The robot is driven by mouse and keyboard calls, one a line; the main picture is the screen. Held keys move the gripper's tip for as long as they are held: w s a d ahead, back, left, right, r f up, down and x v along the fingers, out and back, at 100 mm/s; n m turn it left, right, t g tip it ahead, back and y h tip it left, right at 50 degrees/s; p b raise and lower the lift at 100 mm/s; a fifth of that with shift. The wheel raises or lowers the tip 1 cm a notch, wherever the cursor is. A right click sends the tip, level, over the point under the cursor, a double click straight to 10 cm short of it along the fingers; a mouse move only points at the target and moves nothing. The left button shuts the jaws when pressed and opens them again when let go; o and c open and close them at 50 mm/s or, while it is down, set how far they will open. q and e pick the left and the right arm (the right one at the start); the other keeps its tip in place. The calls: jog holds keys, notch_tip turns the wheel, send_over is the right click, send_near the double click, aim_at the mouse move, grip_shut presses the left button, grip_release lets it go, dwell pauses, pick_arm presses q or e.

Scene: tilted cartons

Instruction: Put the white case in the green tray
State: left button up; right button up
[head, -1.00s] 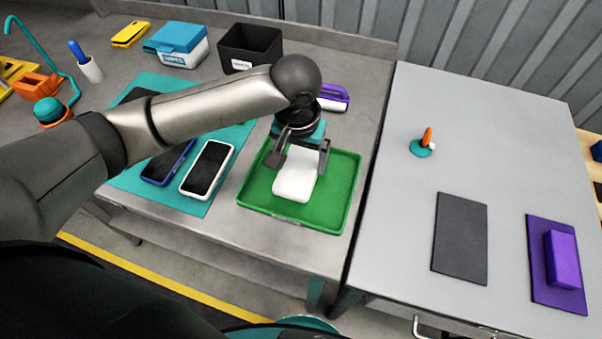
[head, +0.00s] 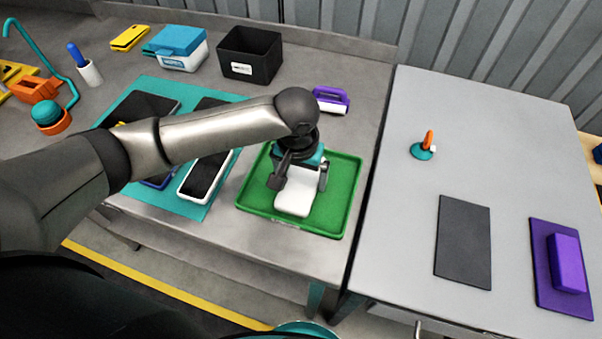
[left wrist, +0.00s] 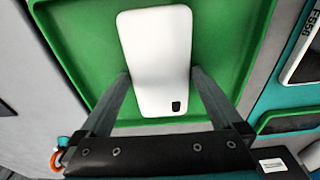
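The white case (head: 293,198) is over the floor of the green tray (head: 345,190), near its front middle. It lies about level; I cannot tell if it touches the tray floor. My left gripper (head: 301,181) reaches down from above with a finger at each side of the case. In the left wrist view the two fingertips meet the long edges of the white case (left wrist: 158,55), with the green tray (left wrist: 85,45) behind it. The case's far end is partly hidden by the gripper in the head view. My right gripper is not in view.
Left of the tray, phones, one white-framed (head: 205,172), lie on a teal mat (head: 222,185), partly under my arm. A purple-handled item (head: 331,100) and a black bin (head: 250,55) stand behind. A grey table (head: 405,230) with a dark mat (head: 463,242) is at the right.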

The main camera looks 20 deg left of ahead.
aim_at(299, 187)
pick_arm(q)
notch_tip(299, 187, up, 12)
jog(key=s+p, duration=0.1)
jog(key=p, duration=0.1)
jog(key=shift+s+p, duration=0.2)
jog(key=shift+p, duration=0.15)
dwell(0.5)
